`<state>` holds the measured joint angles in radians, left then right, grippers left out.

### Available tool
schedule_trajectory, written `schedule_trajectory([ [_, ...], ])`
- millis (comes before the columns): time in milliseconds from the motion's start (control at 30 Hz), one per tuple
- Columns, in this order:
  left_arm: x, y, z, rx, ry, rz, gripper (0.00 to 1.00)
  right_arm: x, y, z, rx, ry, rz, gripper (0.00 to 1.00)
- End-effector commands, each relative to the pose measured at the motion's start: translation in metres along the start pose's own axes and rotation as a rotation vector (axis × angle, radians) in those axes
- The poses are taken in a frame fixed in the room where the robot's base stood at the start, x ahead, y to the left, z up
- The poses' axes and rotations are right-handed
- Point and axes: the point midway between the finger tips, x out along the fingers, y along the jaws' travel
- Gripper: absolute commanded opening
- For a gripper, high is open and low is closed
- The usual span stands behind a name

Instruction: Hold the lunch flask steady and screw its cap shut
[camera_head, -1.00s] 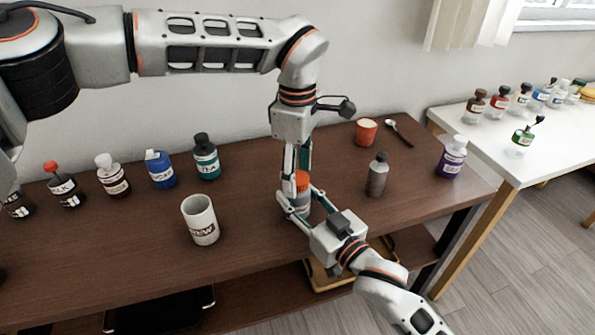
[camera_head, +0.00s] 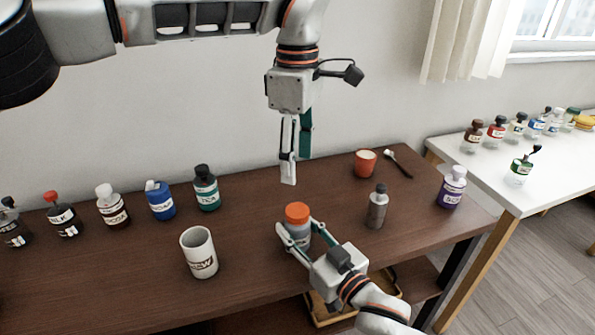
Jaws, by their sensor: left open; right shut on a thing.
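My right gripper (camera_head: 296,238) comes from the front right and is shut around the flask's body, below the cap. My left gripper (camera_head: 296,170) hangs pointing down above and behind the flask, clear of the cap. It is open and holds nothing.
A white mug (camera_head: 199,253) stands left of the flask, a grey bottle (camera_head: 377,207) to its right. Several bottles line the left back. A purple bottle (camera_head: 451,188) stands near the right edge.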

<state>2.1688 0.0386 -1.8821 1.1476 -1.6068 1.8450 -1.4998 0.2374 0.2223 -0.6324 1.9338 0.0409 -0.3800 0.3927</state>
Motion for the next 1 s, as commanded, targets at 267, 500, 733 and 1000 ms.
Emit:
schedule_trajectory([
  [267, -0.003, 0.0, 0.0, 0.001, 0.0, 0.0, 0.53, 0.0, 0.0, 0.0, 0.0, 0.0, 0.0, 0.0],
  [500, -0.003, 0.0, 0.0, 0.001, 0.0, 0.0, 0.53, 0.0, 0.0, 0.0, 0.0, 0.0, 0.0, 0.57],
  [733, -0.002, 0.0, 0.0, 0.001, 0.0, 0.0, 0.53, -0.001, 0.0, 0.0, 0.0, 0.0, 0.0, 0.57],
  [1000, -0.002, 0.0, 0.0, 0.001, 0.0, 0.0, 0.53, -0.032, 0.0, 0.002, 0.002, -0.003, 0.0, 0.57],
])
